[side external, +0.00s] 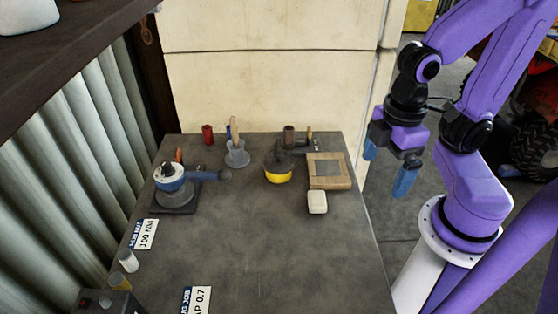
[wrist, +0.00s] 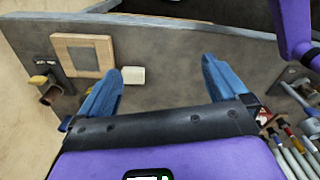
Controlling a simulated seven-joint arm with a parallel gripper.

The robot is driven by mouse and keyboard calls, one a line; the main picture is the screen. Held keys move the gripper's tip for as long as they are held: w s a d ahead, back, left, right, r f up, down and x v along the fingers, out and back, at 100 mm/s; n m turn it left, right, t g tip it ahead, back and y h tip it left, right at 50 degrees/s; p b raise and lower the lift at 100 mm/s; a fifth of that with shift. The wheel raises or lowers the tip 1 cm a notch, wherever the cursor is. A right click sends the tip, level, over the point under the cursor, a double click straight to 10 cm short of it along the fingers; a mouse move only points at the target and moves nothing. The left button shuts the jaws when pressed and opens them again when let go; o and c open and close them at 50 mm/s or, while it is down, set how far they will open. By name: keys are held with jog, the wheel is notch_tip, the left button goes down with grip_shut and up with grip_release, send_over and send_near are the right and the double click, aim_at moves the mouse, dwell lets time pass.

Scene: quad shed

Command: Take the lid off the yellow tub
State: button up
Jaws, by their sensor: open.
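The yellow tub (side external: 278,178) stands on the grey table, towards the back and right of centre in the side view. Its dark lid (side external: 277,162) sits on top, with a dark knob-like part in the middle. My gripper (side external: 388,164) is open and empty, to the right of the table edge and well apart from the tub. Its blue fingers are spread wide in the wrist view (wrist: 160,66).
A wooden frame (side external: 342,182) and a white block (side external: 317,203) lie right of the tub. A grey funnel-like piece (side external: 237,158) stands left of it, with a round dark device (side external: 175,193) farther left. Small cylinders stand behind. The front middle of the table is clear.

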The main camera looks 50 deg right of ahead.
jog(key=w+a+r+m, duration=0.2)
jog(key=w+r+m, duration=0.1)
jog(key=w+m, duration=0.8)
jog(key=w+a+r+m, duration=0.2)
jog(key=w+m, duration=0.7)
jog(key=m, duration=1.2)
send_over(278, 153)
notch_tip(278, 153, down, 10)
jog(key=shift+s+d+r, duration=0.1)
jog(key=shift+r, duration=0.15)
jog(key=shift+f, duration=2.9)
jog(key=shift+w, duration=0.2)
jog(key=c, duration=0.8)
